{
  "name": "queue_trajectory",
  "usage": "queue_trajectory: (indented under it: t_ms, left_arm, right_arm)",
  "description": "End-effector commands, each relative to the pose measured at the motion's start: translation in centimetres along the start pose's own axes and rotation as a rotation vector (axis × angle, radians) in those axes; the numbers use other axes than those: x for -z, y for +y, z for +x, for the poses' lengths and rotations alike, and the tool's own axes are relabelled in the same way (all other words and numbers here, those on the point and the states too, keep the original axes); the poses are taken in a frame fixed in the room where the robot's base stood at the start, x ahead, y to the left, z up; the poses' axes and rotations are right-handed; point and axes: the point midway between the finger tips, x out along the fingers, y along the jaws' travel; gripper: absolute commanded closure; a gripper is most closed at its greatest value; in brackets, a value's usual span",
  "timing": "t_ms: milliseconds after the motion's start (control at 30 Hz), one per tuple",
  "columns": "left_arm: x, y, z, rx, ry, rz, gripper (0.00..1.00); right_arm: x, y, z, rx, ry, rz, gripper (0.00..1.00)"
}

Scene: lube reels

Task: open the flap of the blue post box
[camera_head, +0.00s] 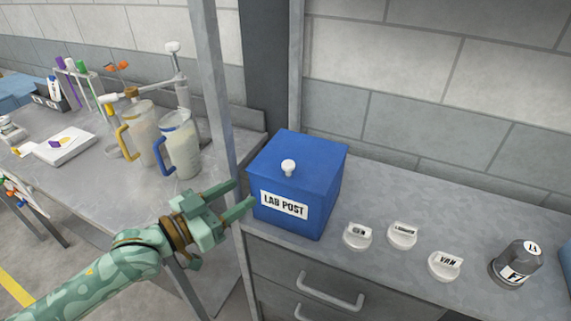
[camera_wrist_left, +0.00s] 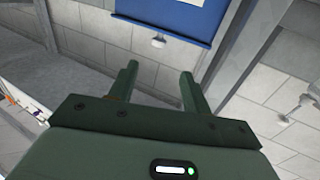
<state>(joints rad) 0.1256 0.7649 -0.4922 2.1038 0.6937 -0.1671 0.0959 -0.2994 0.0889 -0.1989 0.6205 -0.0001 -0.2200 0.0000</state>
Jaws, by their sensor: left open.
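The blue post box (camera_head: 297,180) stands on the grey counter, with a white "LAB POST" label (camera_head: 284,205) on its front. Its flap (camera_head: 297,152) is the sloping top panel with a white knob (camera_head: 288,167), and it lies shut. My left gripper (camera_head: 243,197) is open and empty, just left of the box front at about label height. In the left wrist view the box (camera_wrist_left: 165,18) is at the top, with the knob (camera_wrist_left: 158,41) hanging below its edge, beyond the open fingers (camera_wrist_left: 160,82). My right gripper is not in view.
A grey upright post (camera_head: 213,90) rises left of the box. Several white lids (camera_head: 402,235) and a dark labelled jar (camera_head: 516,263) stand on the counter (camera_head: 400,200) to the right. Two jugs (camera_head: 180,150) stand on the left bench. Drawers (camera_head: 320,285) lie below the counter.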

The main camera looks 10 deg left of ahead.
Motion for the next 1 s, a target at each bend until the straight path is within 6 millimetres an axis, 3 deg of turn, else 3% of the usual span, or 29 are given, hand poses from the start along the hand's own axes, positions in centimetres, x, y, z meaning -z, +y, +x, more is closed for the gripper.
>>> queue_trajectory:
  t_ms: [167, 633, 800, 1000]
  left_arm:
    - [0.4, 0.2, 2.1, -0.007, 0.010, -0.002, 0.51]
    - [0.3, 0.3, 13.4, -0.006, 0.008, 0.000, 0.51]
    - [0.3, 0.2, 15.5, -0.005, 0.006, 0.000, 0.51]
    - [0.4, 0.3, 16.2, -0.005, 0.005, 0.001, 0.51]
  right_arm:
    - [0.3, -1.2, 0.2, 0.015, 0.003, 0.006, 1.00]
    - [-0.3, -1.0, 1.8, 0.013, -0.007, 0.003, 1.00]
    - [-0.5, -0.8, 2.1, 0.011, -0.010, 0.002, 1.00]
    - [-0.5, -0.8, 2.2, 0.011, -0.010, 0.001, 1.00]
